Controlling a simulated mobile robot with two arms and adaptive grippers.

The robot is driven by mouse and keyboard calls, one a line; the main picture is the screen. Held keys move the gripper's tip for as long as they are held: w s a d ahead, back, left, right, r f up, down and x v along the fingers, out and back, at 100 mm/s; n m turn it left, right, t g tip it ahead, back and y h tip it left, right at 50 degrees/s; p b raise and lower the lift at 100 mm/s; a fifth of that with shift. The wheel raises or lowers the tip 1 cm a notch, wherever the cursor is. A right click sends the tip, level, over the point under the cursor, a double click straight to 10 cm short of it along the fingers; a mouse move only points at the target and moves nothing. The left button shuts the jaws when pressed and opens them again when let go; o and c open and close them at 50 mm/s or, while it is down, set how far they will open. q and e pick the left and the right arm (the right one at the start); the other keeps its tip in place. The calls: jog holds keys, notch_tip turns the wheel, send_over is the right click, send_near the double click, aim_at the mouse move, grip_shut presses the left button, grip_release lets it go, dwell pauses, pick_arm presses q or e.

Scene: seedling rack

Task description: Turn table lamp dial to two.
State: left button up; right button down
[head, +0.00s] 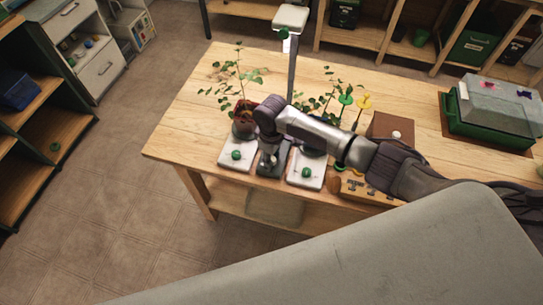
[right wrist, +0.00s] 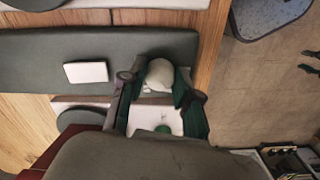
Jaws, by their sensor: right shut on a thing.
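The table lamp (head: 291,68) stands on the wooden table, with a tall dark post and a pale head. Its dark grey base (head: 271,168) lies between two white plates and also shows in the right wrist view (right wrist: 35,65), with a small white rectangle on it. My right gripper (head: 268,150) points down over the base. In the right wrist view its fingers (right wrist: 158,85) are shut on the pale round dial (right wrist: 159,74). The head view does not show the dial clearly, and I cannot read its setting. My left gripper is not in view.
White plates with green knobs (head: 236,155) (head: 306,173) flank the lamp base closely. Potted seedlings (head: 242,85) stand behind my right gripper. A green bin with a clear lid (head: 490,108) sits at the table's right. The table's left part is clear.

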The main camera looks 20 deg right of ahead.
jog(key=c, duration=0.8)
grip_release()
notch_tip(320, 180, up, 12)
jog(key=shift+a, duration=0.1)
